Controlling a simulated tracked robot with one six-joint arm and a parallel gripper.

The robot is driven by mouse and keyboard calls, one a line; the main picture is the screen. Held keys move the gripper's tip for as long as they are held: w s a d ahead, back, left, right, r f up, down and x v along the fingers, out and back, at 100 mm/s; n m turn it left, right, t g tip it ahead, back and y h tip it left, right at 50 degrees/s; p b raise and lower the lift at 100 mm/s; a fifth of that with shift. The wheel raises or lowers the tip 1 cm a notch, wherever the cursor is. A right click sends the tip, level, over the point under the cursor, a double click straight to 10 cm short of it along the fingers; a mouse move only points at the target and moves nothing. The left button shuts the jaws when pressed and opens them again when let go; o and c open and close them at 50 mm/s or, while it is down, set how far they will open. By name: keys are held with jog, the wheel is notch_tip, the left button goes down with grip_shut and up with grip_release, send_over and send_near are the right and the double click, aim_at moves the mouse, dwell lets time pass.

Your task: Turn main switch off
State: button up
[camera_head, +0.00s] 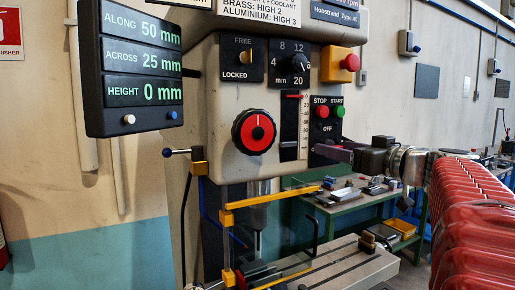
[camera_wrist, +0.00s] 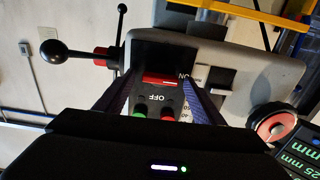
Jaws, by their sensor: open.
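The main switch has a red handle (camera_wrist: 160,80), seen upside down in the wrist view. The handle lies crosswise, with the ON label at its right end and the OFF label (camera_wrist: 156,97) nearer my gripper. My gripper (camera_wrist: 160,70) is open, with one dark finger on each side of the switch. I cannot tell whether a finger touches the handle. In the head view my gripper (camera_head: 328,151) reaches in from the right, just below the OFF label (camera_head: 327,128), and hides the switch handle.
A red stop button (camera_head: 322,112) and green start button (camera_head: 340,111) sit just above the OFF label. A yellow box with a red button (camera_head: 340,64) is higher up. A ball-ended lever (camera_wrist: 54,51) stands left in the wrist view. A red dial (camera_head: 255,132) is left of the panel.

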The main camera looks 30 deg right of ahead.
jog(key=shift+c, duration=0.3)
jog(key=c, duration=0.9)
jog(key=shift+a, duration=0.35)
jog(key=shift+c, duration=0.3)
jog(key=shift+d, duration=0.2)
